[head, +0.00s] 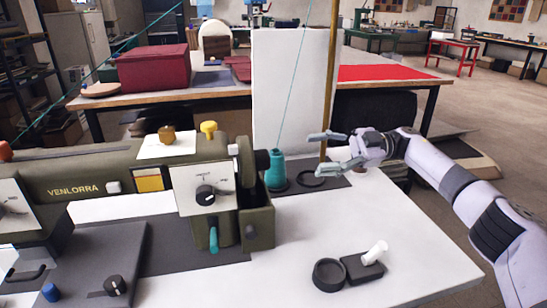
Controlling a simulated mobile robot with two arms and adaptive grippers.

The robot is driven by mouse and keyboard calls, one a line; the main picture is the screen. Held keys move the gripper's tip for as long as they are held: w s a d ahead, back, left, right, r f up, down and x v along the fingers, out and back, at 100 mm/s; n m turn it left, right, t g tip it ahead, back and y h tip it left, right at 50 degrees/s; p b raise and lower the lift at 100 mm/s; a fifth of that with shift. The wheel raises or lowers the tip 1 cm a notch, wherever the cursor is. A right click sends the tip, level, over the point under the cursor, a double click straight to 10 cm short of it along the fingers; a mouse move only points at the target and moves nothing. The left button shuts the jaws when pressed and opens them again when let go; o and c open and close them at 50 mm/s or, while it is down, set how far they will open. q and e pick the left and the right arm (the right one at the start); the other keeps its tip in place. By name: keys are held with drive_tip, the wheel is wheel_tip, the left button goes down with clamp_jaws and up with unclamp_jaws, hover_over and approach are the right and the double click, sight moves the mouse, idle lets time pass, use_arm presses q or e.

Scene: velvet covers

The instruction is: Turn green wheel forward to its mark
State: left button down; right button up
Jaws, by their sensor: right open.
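The olive-green wheel (246,162) is on the right end of the olive sewing machine (100,182), seen nearly edge-on, with a dark hub on its right side. I cannot make out its mark. My right gripper (318,154) is open and empty, to the right of the wheel and clearly apart from it. Its fingers point left, near a brass pole (331,60). My left gripper is not in view.
A teal thread cone (277,168) stands between the wheel and my right gripper, with a black ring (313,179) beside it. A black round holder (328,274) and a white-handled black block (364,267) sit at the front right. The white tabletop (420,235) is clear at right.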

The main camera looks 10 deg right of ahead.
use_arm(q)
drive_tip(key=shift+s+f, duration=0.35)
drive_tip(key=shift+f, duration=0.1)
use_arm(e)
approach(253, 161)
drive_tip(key=w+a+f, duration=0.2)
drive_tip(key=w+a, duration=0.2)
drive_tip(key=a, duration=0.1)
drive_tip(key=shift+w+f, duration=0.35)
drive_tip(key=shift+f, duration=0.05)
drive_tip(key=shift+c, duration=0.3)
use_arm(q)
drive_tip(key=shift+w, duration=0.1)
use_arm(e)
drive_tip(key=c, duration=1.1)
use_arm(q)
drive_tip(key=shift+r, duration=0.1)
use_arm(e)
drive_tip(key=shift+n, duration=0.4)
use_arm(q)
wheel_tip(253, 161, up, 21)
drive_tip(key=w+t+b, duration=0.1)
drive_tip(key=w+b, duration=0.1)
drive_tip(key=b, duration=0.5)
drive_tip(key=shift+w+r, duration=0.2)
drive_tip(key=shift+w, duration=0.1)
use_arm(e)
drive_tip(key=n, duration=1.7)
drive_tip(key=shift+f, duration=0.15)
